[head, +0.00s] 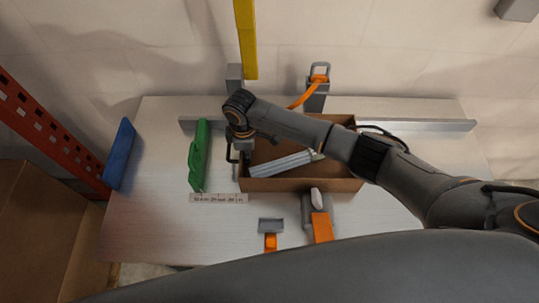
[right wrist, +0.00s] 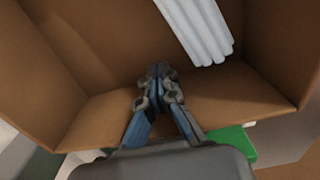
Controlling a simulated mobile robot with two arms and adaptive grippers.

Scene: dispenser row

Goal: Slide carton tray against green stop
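The carton tray (head: 340,183) is an open brown box in the middle of the table, with a bundle of pale rods (head: 282,164) inside; its brown walls fill much of the right wrist view (right wrist: 60,80). The green stop (head: 199,155) stands upright to its left, with a gap between them; part of it shows in the right wrist view (right wrist: 232,142). My right gripper (head: 236,153) is at the tray's left end. In the right wrist view its fingertips (right wrist: 158,75) are together, over the tray wall; whether they touch it I cannot tell. My left gripper is out of view.
A printed scale strip (head: 218,198) lies in front of the gap. A grey rail (head: 430,125) runs behind the tray. A blue piece (head: 119,154) is at the table's left edge. Orange-and-grey fixtures (head: 321,227) stand in front, another (head: 317,88) behind. A yellow post (head: 246,40) rises at the back.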

